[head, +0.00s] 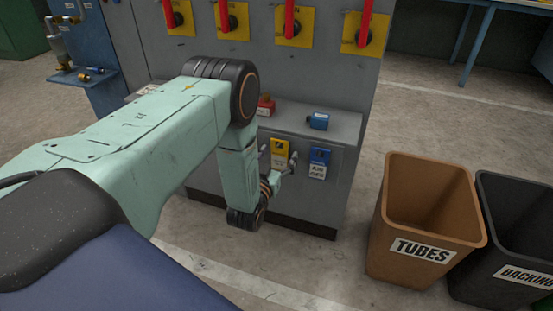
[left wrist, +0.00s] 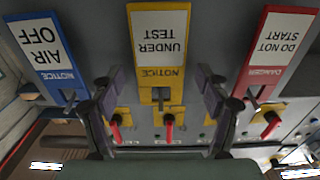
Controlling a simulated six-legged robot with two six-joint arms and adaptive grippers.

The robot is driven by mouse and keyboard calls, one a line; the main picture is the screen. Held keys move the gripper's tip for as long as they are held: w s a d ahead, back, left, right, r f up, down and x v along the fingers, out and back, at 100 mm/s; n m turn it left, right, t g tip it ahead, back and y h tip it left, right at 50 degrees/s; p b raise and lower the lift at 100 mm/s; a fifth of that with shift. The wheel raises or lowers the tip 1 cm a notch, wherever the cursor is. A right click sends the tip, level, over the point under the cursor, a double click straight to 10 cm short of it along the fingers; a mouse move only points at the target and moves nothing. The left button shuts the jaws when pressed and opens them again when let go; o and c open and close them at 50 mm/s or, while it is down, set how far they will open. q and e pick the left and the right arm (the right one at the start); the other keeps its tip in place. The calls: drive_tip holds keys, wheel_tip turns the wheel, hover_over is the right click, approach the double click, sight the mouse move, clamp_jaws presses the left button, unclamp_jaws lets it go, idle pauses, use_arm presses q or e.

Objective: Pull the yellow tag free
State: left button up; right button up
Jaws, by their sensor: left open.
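The yellow tag (left wrist: 160,45) reads UNDER TEST and NOTICE, upside down in the left wrist view. It hangs on the front of the grey cabinet and shows in the head view as a small yellow square (head: 279,147). My left gripper (head: 279,158) is open in front of it. In the left wrist view, the fingers of my left gripper (left wrist: 158,82) stand apart, one to each side of the yellow tag's slotted end. Whether they touch it I cannot tell. My right gripper is not in view.
A blue AIR OFF tag (left wrist: 45,45) and a red DO NOT START tag (left wrist: 275,48) flank the yellow one. Red and blue blocks lie on the cabinet ledge (head: 343,125). A brown TUBES bin (head: 425,210) and a black bin (head: 515,230) stand at right.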

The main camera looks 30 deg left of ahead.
sight(279, 151)
use_arm(q)
drive_tip(key=shift+c, duration=0.8)
drive_tip(key=c, duration=1.1)
drive_tip(key=shift+r, duration=0.1)
drive_tip(key=shift+r+p, duration=0.35)
drive_tip(key=shift+p, duration=0.15)
drive_tip(key=shift+p+v, duration=0.95)
drive_tip(key=shift+v, duration=1.05)
